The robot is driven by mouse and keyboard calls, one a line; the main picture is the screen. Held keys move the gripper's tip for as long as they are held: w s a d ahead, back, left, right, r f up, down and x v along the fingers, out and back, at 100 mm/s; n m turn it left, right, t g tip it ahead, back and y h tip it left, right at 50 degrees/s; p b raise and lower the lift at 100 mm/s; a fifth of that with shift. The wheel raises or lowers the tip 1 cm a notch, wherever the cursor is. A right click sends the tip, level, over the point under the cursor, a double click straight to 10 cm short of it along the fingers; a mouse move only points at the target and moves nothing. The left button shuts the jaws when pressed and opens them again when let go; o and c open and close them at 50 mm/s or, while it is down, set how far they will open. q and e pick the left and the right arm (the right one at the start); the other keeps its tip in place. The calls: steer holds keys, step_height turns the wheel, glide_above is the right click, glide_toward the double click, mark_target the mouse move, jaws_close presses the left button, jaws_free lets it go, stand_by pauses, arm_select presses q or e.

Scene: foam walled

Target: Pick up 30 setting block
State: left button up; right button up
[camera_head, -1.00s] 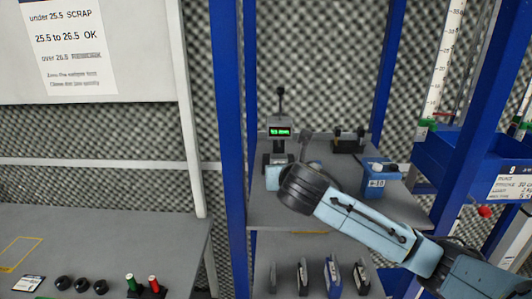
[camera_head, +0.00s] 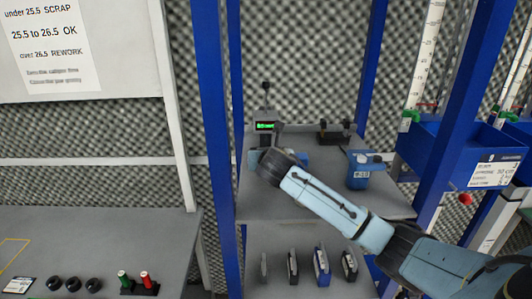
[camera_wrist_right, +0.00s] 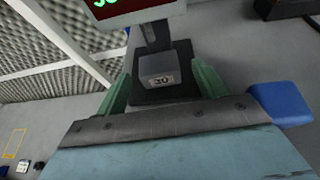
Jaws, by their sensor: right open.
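The setting block (camera_wrist_right: 160,72) is a small grey block marked 30. In the right wrist view it sits on the dark base of a gauge stand (camera_wrist_right: 178,92), in front of the post. My right gripper (camera_wrist_right: 161,76) is open, with one green finger to each side of the block and visible gaps between. In the head view my right wrist covers the block and the gripper's fingers. The gauge (camera_head: 265,127) with its lit green display stands at the shelf's left. My left gripper is not in view.
A blue labelled holder (camera_head: 360,172) stands right on the same shelf (camera_head: 300,205); a blue object (camera_wrist_right: 282,103) shows close beside my right gripper. A dark fixture (camera_head: 334,134) is at the back. Blue rack posts (camera_head: 215,130) flank the shelf. Several upright plates stand below.

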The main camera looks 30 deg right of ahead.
steer(key=shift+x, duration=1.15)
steer(key=c, duration=1.2)
steer(key=shift+r, duration=0.1)
steer(key=shift+c, duration=0.7)
steer(key=shift+r, duration=0.1)
